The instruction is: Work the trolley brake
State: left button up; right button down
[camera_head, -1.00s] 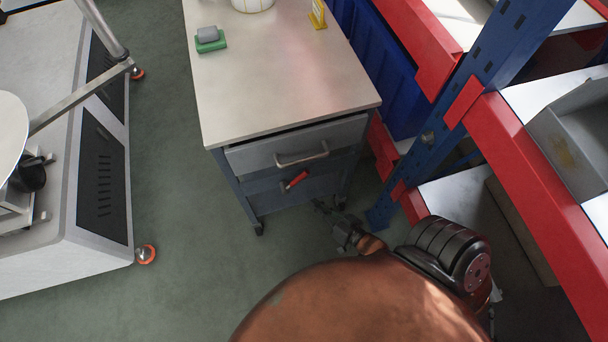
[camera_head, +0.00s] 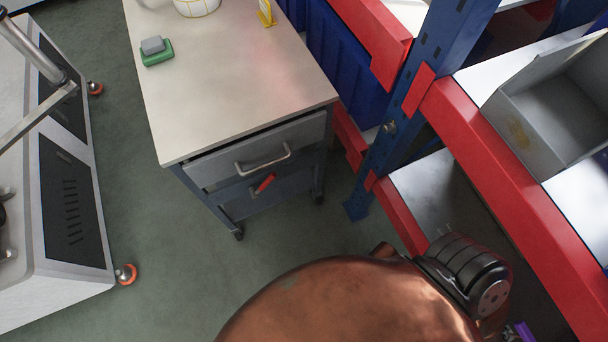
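The trolley (camera_head: 230,85) stands ahead with a pale top, a grey drawer (camera_head: 285,140) with a metal bar handle, and a blue lower front. A red lever (camera_head: 265,183) sits on the blue front just below the drawer handle and lies at a slant. I take it for the brake lever. Black castors (camera_head: 238,232) show under the trolley's front corners. Neither of my grippers can be made out; my copper-coloured body and a dark arm joint fill the bottom of the view. Nothing touches the lever.
A red and blue rack (camera_head: 400,110) with a grey bin (camera_head: 560,105) stands close on the trolley's right. A white machine (camera_head: 50,290) on orange-ringed feet stands at left. A green-based block (camera_head: 156,52) lies on the trolley top. Floor before the trolley is clear.

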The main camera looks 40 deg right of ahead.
aim_at(255, 192)
jog(key=z, duration=0.4)
jog(key=k, duration=0.9)
jog(key=u, duration=1.05)
